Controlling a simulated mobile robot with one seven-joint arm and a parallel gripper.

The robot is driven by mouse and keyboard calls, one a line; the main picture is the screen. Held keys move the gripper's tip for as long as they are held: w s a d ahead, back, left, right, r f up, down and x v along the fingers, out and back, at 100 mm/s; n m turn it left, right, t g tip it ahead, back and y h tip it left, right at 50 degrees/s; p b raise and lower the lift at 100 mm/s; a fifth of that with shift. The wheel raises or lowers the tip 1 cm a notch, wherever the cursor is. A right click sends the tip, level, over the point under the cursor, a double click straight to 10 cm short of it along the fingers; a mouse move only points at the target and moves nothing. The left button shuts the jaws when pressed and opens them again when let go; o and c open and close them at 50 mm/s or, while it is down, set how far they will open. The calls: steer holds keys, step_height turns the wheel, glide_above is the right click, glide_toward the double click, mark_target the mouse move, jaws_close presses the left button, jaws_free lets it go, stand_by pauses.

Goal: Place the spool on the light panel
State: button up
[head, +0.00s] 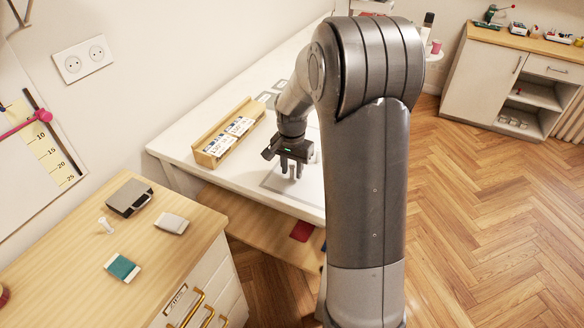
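My gripper (291,172) points down over the right part of the white table, above a thin grey square outline. Its dark fingers are small in the picture, and I cannot tell whether anything is between them. A teal block-like item with pale ends (122,267), possibly a thread spool, lies on the wooden cabinet top at the lower left. A pink spool-like item (436,46) stands far back, right of my arm. My arm hides part of the white table.
A wooden tray (208,159) with black-and-white packs sits on the white table (172,146). A dark grey box (129,197), a small white item (106,225) and a pale block (172,223) lie on the wooden cabinet. The wood floor at right is clear.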

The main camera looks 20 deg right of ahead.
mark_target(292, 179)
steer(key=shift+o, duration=0.5)
steer(key=shift+r, duration=0.1)
step_height(292, 179, up, 11)
steer(key=s+a+r+n+t, duration=0.35)
steer(key=s+r, duration=0.55)
steer(key=s, duration=0.4)
steer(key=s+a+n+t, duration=0.2)
steer(key=s+n, duration=0.3)
steer(key=s, duration=0.9)
steer(key=shift+a+f, duration=0.35)
steer(key=shift+a, duration=0.1)
